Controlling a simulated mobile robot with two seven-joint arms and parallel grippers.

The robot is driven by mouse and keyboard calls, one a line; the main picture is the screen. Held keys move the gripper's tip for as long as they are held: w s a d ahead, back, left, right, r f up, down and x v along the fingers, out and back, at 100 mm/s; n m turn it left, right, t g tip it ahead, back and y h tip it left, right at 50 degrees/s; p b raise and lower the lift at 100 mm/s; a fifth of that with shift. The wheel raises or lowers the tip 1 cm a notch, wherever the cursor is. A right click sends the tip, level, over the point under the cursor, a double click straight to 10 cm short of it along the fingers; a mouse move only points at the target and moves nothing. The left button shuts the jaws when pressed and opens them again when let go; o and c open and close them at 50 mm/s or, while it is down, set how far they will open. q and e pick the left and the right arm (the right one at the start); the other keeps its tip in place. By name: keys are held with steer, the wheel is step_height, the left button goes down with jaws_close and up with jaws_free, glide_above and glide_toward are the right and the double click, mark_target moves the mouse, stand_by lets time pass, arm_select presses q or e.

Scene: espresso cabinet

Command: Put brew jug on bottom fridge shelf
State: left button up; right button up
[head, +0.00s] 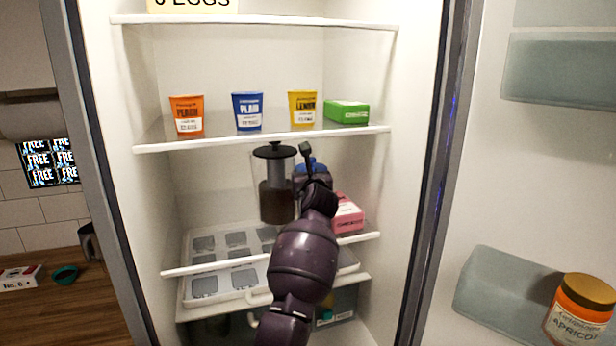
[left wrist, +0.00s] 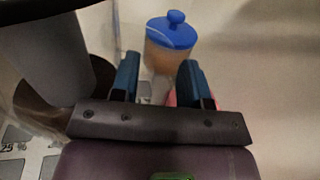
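The brew jug (head: 277,202) has a dark lid, a clear upper part and dark brown contents. It appears upright in the fridge, just left of my left gripper (head: 310,172), above the shelf with the gridded tray. Whether its base touches that shelf is unclear. In the left wrist view, the jug (left wrist: 52,55) is at the left, close beside the fingers and partly cut off. My left gripper (left wrist: 158,80) has its blue fingers apart, with nothing visible held between them. The bottom fridge shelf (head: 355,278) is partly hidden by my arm. My right gripper is not in view.
A blue-lidded jar (left wrist: 172,42) stands beyond my fingers. A pink box (head: 348,216) is right of my gripper. The gridded tray (head: 215,288) lies low at the left. Cups and a green box (head: 347,112) stand on the shelf above. The open door holds an apricot jar (head: 582,315).

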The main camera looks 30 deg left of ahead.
arm_select(q)
steer(key=v, duration=1.2)
steer(key=shift+r, duration=0.1)
stand_by(0.4)
